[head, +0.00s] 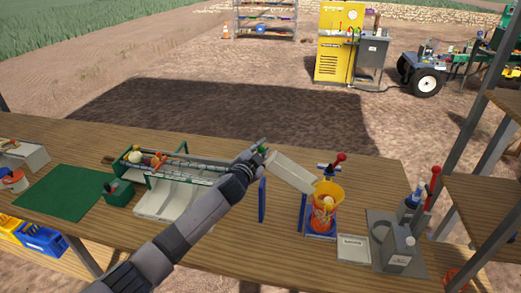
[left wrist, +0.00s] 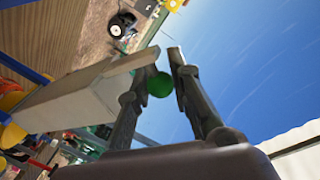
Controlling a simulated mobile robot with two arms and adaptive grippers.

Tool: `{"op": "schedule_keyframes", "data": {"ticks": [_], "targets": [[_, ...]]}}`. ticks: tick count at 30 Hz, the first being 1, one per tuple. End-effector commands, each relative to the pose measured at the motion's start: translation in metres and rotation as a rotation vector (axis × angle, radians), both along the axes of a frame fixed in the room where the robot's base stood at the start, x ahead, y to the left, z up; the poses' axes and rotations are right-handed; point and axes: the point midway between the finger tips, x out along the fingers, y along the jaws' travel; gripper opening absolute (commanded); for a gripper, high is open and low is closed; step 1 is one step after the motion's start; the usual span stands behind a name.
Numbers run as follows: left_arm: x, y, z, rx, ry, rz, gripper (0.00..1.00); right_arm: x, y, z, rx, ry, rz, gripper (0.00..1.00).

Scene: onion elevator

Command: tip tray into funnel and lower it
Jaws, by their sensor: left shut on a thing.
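The tray (head: 291,172) is a pale, narrow trough, tilted down to the right, with its low end at the rim of the orange funnel (head: 322,214). A pale onion-like thing (head: 328,201) shows inside the funnel. My left gripper (head: 262,149) is at the tray's raised end, shut on its green knob. In the left wrist view the green knob (left wrist: 160,85) sits between the fingers, and the tray (left wrist: 78,98) extends to the left, toward the orange funnel (left wrist: 12,104). The inside of the tray is mostly hidden. My right gripper is not in view.
A green-framed roller sorter (head: 180,168) with onions at its left end stands left of my arm. White chutes (head: 165,200) lie below it. A blue post (head: 262,200) stands left of the funnel. A grey scale-like device (head: 397,248) and bottles stand to the right. A green mat (head: 58,188) lies at left.

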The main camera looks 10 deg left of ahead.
Motion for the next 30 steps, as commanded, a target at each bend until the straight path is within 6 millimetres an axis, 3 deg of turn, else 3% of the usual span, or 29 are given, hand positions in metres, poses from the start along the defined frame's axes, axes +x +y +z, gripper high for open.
{"op": "schedule_keyframes", "data": {"ticks": [9,10,14,24,30], "targets": [[0.0,-0.001,0.001,-0.001,-0.003,-0.001,0.0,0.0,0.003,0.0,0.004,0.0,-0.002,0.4],[0.0,-0.001,0.001,-0.001,-0.003,-0.001,0.21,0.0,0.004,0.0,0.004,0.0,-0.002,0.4],[0.0,0.0,0.001,0.0,-0.001,-0.001,0.29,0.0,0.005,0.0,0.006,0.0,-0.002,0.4],[-0.002,0.0,0.0,0.0,-0.001,-0.001,0.29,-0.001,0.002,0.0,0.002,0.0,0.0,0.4],[-0.021,0.005,0.001,-0.001,-0.001,-0.001,0.29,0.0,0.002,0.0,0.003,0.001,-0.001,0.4]]}}
